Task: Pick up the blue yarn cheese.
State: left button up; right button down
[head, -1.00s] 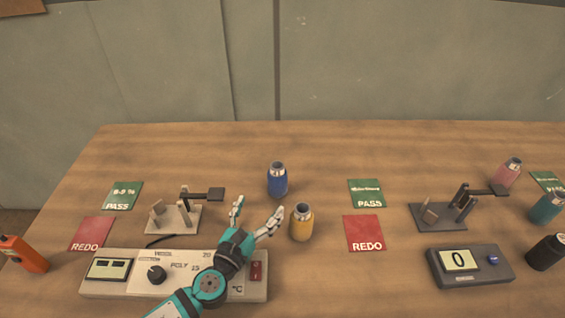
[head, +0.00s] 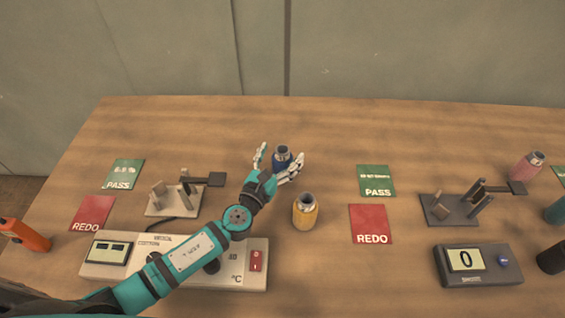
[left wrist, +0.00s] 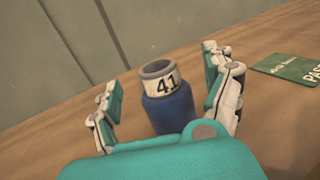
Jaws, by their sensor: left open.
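The blue yarn cheese (head: 282,155) stands upright on the wooden table, near the middle. In the left wrist view it is a blue body with a white band marked 41 and an open dark top (left wrist: 168,98). My left gripper (head: 279,162) is open, with one finger on each side of the blue cheese. In the left wrist view the fingers (left wrist: 165,95) stand apart from it, with gaps on both sides. The lower part of the cheese is hidden behind my gripper's palm. My right gripper is not in view.
A yellow cheese (head: 306,212) stands close, right of my left forearm. A green PASS card (head: 376,181) and a red REDO card (head: 370,224) lie right. The table behind the blue cheese is clear.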

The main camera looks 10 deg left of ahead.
pick_arm(q)
jog(key=shift+x, duration=0.8)
jog(key=shift+s, duration=0.1)
grip_shut()
